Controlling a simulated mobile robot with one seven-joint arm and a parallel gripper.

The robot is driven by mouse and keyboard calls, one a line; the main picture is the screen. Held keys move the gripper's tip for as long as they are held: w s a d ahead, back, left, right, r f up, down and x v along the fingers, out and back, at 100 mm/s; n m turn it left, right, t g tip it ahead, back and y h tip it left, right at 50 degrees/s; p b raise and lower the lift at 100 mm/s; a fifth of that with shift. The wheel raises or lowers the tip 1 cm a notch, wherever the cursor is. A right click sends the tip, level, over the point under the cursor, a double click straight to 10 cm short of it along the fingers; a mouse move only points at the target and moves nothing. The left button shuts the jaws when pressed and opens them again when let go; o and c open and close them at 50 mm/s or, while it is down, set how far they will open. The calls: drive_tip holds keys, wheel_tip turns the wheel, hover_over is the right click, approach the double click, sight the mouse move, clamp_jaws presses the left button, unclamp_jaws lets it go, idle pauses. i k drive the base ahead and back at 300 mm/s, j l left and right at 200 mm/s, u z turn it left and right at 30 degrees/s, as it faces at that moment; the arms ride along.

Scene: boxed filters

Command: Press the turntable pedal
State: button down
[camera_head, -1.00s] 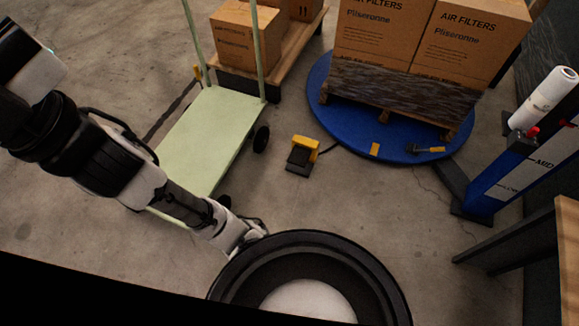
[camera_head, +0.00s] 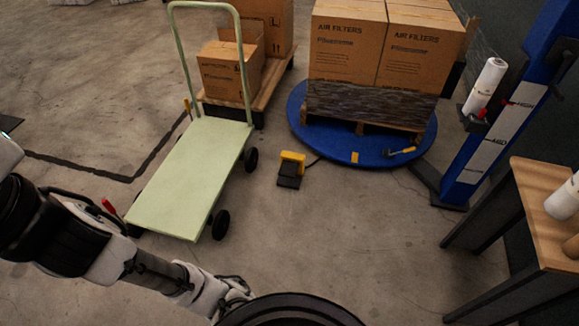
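The turntable pedal (camera_head: 290,170) is a small black foot pedal with a yellow guard on the concrete floor, in the middle of the head view. A dark cable runs from it towards the blue round turntable (camera_head: 298,112).
A pale green platform cart (camera_head: 185,180) stands left of the pedal. Behind it is a pallet with cardboard boxes (camera_head: 225,70). The blue wrapper mast (camera_head: 500,110) and a wooden-topped table (camera_head: 545,210) stand at the right. The floor between me and the pedal is clear.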

sight(288, 168)
drive_tip(key=i+j+z, duration=0.5)
drive_tip(key=i+j, duration=1)
